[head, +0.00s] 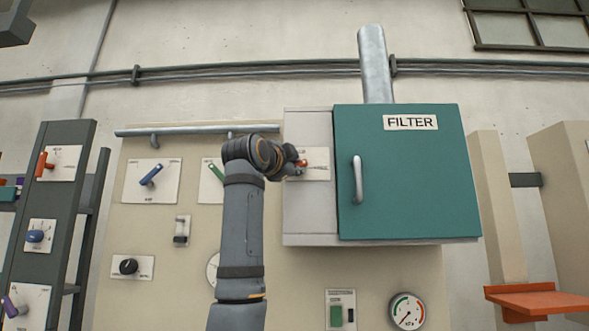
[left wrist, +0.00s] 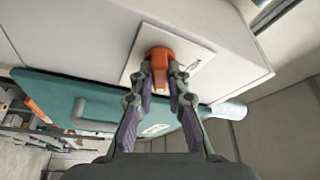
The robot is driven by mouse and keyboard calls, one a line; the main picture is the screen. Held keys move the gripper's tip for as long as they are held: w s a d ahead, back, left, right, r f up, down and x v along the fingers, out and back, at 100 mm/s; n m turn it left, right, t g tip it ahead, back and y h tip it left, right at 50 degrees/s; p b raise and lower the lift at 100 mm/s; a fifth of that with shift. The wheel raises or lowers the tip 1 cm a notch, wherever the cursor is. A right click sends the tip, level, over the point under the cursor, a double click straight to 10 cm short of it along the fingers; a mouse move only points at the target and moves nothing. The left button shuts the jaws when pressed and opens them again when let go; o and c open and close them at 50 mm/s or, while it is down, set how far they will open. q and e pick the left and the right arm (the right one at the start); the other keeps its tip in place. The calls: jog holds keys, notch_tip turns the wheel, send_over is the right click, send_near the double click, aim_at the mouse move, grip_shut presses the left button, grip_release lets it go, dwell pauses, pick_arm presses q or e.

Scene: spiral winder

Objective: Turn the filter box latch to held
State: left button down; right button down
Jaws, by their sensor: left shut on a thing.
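The filter box has a teal door (head: 405,175) labelled FILTER and a light grey side (head: 310,220). A white label plate (head: 320,165) on that grey side carries the small orange-red latch (head: 302,163). In the left wrist view the latch (left wrist: 163,62) stands out from its white plate (left wrist: 190,58). My left gripper (left wrist: 166,78) is shut on the latch, with one finger on each side of it. In the head view my left gripper (head: 293,162) partly hides the latch and plate. The plate's markings are too small to read. My right gripper is not in view.
The door handle (head: 357,180) juts out right of the latch. A beige panel with a blue lever (head: 151,175), a green lever (head: 216,171) and a gauge (head: 407,311) lies around and below. An orange shelf (head: 540,300) stands at the lower right.

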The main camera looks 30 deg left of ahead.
pick_arm(q)
jog(key=n+y, duration=0.2)
jog(key=n, duration=0.3)
jog(key=n+y, duration=0.3)
jog(key=n, duration=0.3)
jog(key=n+y, duration=0.2)
jog(key=n, duration=0.4)
jog(key=shift+w+d+y+p, duration=0.1)
jog(key=shift+d+y+p, duration=0.2)
jog(key=shift+y, duration=0.1)
jog(key=c, duration=1.5)
grip_release()
jog(key=shift+w, duration=0.1)
jog(key=shift+o, duration=0.9)
jog(key=shift+w+a+f, duration=0.1)
jog(key=v, duration=1.2)
